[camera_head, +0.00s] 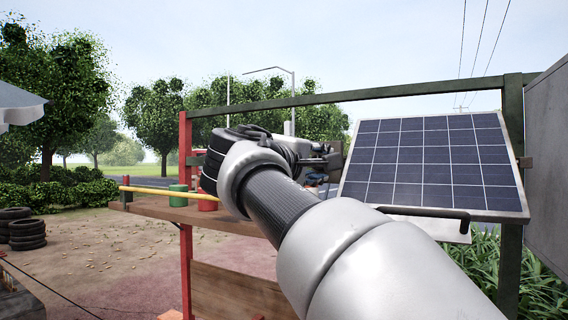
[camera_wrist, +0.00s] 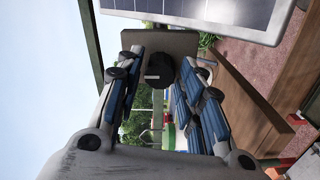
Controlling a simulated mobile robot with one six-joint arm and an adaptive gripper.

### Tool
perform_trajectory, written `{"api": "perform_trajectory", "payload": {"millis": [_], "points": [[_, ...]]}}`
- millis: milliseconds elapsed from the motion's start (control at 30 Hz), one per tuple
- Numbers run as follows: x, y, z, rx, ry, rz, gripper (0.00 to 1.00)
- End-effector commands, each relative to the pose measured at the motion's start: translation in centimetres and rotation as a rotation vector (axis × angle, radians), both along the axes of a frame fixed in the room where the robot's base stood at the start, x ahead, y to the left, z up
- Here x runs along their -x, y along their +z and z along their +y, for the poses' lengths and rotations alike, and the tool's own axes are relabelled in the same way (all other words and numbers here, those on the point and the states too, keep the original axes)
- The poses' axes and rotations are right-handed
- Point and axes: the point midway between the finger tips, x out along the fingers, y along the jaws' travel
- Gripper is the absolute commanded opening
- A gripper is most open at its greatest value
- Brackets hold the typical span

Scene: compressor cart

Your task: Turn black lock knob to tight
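The black lock knob (camera_wrist: 160,70) shows in the wrist view as a dark round shape in front of a grey-brown plate (camera_wrist: 158,42). My gripper (camera_wrist: 167,63) is open, with one blue-and-black finger on each side of the knob in the picture. I see gaps between the knob and both fingers, and no contact. I cannot tell how deep the knob lies between the fingertips. In the head view my gripper (camera_head: 326,160) points towards the left edge of the solar panel (camera_head: 432,160), and I cannot make out the knob there.
A green and red metal frame (camera_head: 350,96) surrounds the panel. A black bar handle (camera_head: 425,212) sits below the panel. A wooden shelf (camera_head: 160,209) holds a green can (camera_head: 178,196) and a red can (camera_head: 207,202). A grey panel (camera_head: 550,160) stands close on the right.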

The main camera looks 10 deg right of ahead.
Motion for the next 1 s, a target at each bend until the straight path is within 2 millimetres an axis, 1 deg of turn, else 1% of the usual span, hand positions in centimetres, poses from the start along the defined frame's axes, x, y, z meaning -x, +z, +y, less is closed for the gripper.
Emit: {"api": "perform_trajectory", "payload": {"millis": [33, 167, 467, 567, 667, 900, 1000], "points": [[0.0, 0.0, 0.0, 0.0, 0.0, 0.0, 0.41], [0.0, 0.0, 0.0, 0.0, 0.001, 0.0, 0.48], [0.1, 0.0, 0.1, 0.001, 0.002, -0.001, 0.48], [0.7, 0.1, 0.6, 0.001, 0.003, -0.001, 0.48], [1.9, 0.1, 1.5, 0.002, 0.005, -0.001, 0.48], [6.1, 0.1, 4.7, 0.001, 0.008, 0.0, 0.48], [7.6, 0.1, 5.7, 0.001, 0.006, -0.001, 0.48]]}}
